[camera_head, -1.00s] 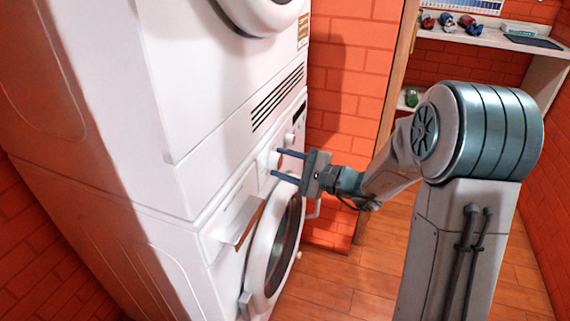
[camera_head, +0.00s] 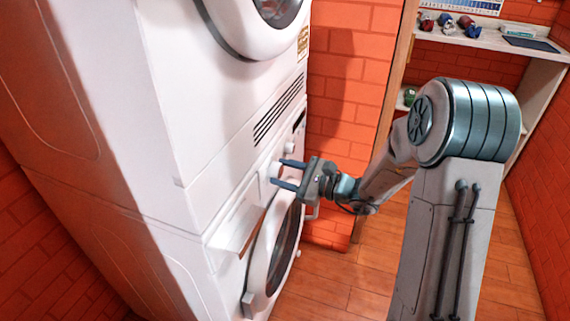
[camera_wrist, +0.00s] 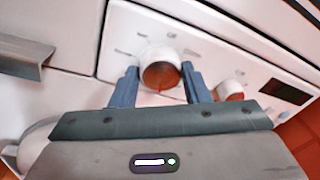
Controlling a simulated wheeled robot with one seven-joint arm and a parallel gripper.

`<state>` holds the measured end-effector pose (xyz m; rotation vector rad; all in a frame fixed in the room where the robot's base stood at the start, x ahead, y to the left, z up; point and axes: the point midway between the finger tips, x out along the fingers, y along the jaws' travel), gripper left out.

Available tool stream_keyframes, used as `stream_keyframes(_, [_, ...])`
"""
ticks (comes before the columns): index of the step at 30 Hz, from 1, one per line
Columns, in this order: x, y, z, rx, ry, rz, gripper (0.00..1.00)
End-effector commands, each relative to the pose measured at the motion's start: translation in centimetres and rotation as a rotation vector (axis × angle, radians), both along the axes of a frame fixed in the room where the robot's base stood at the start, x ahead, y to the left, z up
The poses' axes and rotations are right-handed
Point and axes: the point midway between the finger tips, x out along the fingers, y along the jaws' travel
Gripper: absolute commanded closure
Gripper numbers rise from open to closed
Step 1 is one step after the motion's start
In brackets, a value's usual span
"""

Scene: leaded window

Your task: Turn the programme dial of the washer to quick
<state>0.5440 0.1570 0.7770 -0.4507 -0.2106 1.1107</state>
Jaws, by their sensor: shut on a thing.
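The lower white washer (camera_head: 232,262) has a control panel (camera_wrist: 225,62) above its round door. The programme dial (camera_wrist: 160,74) is a round white knob with a brown-orange face and a small mark at its lower edge. It also shows in the head view (camera_head: 274,169), partly covered by the fingers. My gripper (camera_head: 279,173) reaches in from the right with one blue finger on each side of the dial, and it is shut on it. In the wrist view my gripper (camera_wrist: 159,72) has the dial between its fingertips. The labels around the dial are too small to read.
A second, smaller knob (camera_wrist: 229,90) sits right of the dial, near a dark display (camera_wrist: 285,91). A drawer handle (camera_head: 238,234) juts out left of the dial. The washer door (camera_head: 272,245) bulges out below. Another white machine (camera_head: 215,110) is stacked above. Shelves stand at the right.

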Motion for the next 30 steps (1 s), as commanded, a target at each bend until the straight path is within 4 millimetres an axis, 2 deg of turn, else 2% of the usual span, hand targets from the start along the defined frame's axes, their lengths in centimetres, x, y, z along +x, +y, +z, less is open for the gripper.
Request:
stream_keyframes(3, [0.02,-0.07,0.62,0.037,0.107,-0.001,0.81])
stream_keyframes(21, [0.07,-0.1,0.72,0.232,0.639,-0.001,0.81])
stream_keyframes(30, [0.14,-0.12,0.55,0.31,0.851,-0.002,0.81])
